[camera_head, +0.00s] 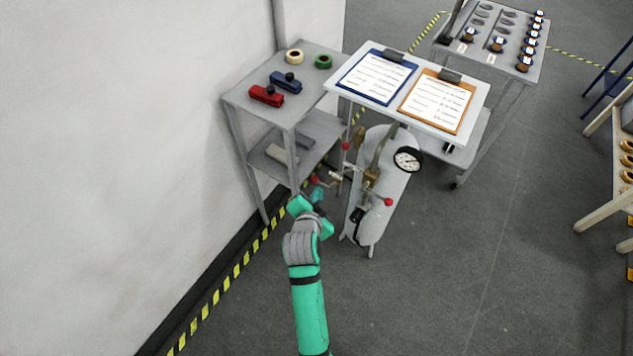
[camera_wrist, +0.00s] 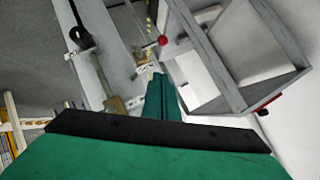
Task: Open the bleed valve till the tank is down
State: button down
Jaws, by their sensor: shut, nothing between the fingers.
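A grey air tank (camera_head: 386,222) stands on short legs below the clipboard shelf. A round white gauge (camera_head: 407,160) sits on its top right; its needle is too small to read. Brass fittings (camera_head: 371,176) on the tank carry levers with red ball ends: an upper left one (camera_head: 346,146), a left one (camera_head: 315,180) and a front right one (camera_head: 388,202). I cannot tell which is the bleed valve. My gripper (camera_head: 318,193) is shut and empty, close by the left red ball. In the wrist view a red ball (camera_wrist: 163,40) shows beyond the shut fingertips (camera_wrist: 161,82).
A grey shelf cart (camera_head: 236,96) with red and blue tools stands left of the tank, near the wall. A white shelf (camera_head: 394,104) with two clipboards overhangs the tank. A cart with parts (camera_head: 490,60) stands behind.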

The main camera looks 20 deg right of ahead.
jog(key=shift+w, duration=0.1)
send_near(316, 182)
jog(key=w+d, duration=0.4)
jog(key=w, duration=0.1)
jog(key=shift+w+a+f, duration=0.1)
jog(key=shift+a+f, duration=0.05)
jog(key=shift+f, duration=0.3)
jog(key=shift+w+a+f, duration=0.1)
jog(key=shift+a+f, duration=0.05)
jog(key=shift+f, duration=0.25)
